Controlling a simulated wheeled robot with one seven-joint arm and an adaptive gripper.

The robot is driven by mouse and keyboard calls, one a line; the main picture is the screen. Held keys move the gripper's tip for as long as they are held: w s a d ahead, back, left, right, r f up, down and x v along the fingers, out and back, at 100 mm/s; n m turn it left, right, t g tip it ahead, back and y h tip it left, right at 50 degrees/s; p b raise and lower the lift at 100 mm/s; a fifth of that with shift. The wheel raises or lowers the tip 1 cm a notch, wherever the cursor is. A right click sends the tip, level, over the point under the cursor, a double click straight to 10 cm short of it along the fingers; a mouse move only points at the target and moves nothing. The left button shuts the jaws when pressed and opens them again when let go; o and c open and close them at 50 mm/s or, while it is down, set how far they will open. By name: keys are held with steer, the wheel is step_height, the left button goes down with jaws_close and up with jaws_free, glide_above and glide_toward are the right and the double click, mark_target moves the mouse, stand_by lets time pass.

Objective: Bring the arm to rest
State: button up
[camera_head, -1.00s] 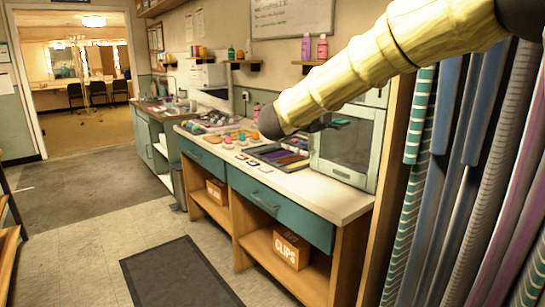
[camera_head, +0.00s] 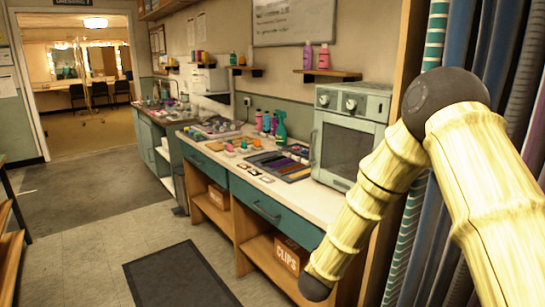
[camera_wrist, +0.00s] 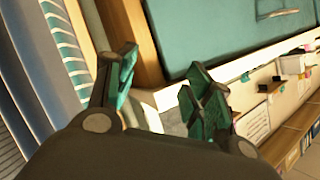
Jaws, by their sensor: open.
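My arm (camera_head: 375,190) is bent at the right of the head view, its dark elbow high and its forearm slanting down and left. The forearm's dark lower end (camera_head: 315,288) is in front of the counter's right end, low in the picture. The fingers are not visible in the head view. In the wrist view my gripper (camera_wrist: 165,88) is open, its two green-padded fingers apart with nothing between them. A teal front with a handle (camera_wrist: 280,12) shows beyond them.
The counter (camera_head: 310,205) bears a grey oven (camera_head: 345,140), a green spray bottle (camera_head: 281,128) and trays. A CLIPS box (camera_head: 288,255) sits on its lower shelf. Tall striped and blue rolls (camera_head: 435,55) stand close at the right. The floor around the dark mat (camera_head: 180,275) is clear.

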steer(key=s+d+f+n+g+y+p, duration=0.1)
steer(key=s+f+n+g+y+p, duration=0.15)
steer(key=s+f, duration=0.8)
steer(key=s+d+f+n+g+y+p, duration=0.1)
steer(key=s+f+n+g, duration=0.25)
steer(key=s+f, duration=0.7)
steer(key=s+d+f+n+g+p, duration=0.1)
steer(key=s+n+g, duration=0.1)
steer(key=s, duration=1.3)
steer(key=s+d+f+n+g+y+p, duration=0.1)
steer(key=s+f+n+g, duration=0.1)
steer(key=s, duration=1.3)
steer(key=n+g, duration=0.1)
steer(key=g, duration=0.1)
steer(key=shift+d+g, duration=0.3)
steer(key=shift+d, duration=0.1)
steer(key=shift+y, duration=0.25)
